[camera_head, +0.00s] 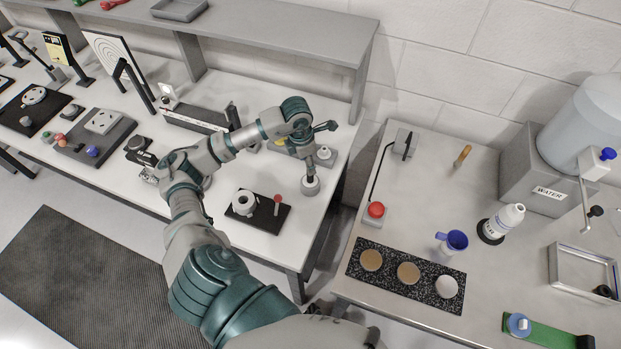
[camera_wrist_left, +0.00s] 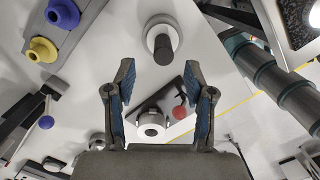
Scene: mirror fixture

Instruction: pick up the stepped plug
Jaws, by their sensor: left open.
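What I take for the stepped plug (camera_head: 311,187) stands on the white table near its right end, a wide pale base with a narrower dark upper part. In the left wrist view the plug (camera_wrist_left: 160,40) stands upright just beyond my fingertips, clear of both fingers. My left gripper (camera_head: 312,140) is above and behind it in the head view, small and partly hidden by its own wrist. In the left wrist view the gripper (camera_wrist_left: 159,78) is open and empty, fingers spread. My right gripper is not in view.
A black plate (camera_head: 270,222) with a pale round fitting (camera_head: 244,203) and a red-knobbed lever (camera_head: 277,199) lies left of the plug. A grey block with yellow (camera_wrist_left: 40,50) and purple pieces (camera_wrist_left: 62,13) is close by. A second bench (camera_head: 400,315) stands right, across a gap.

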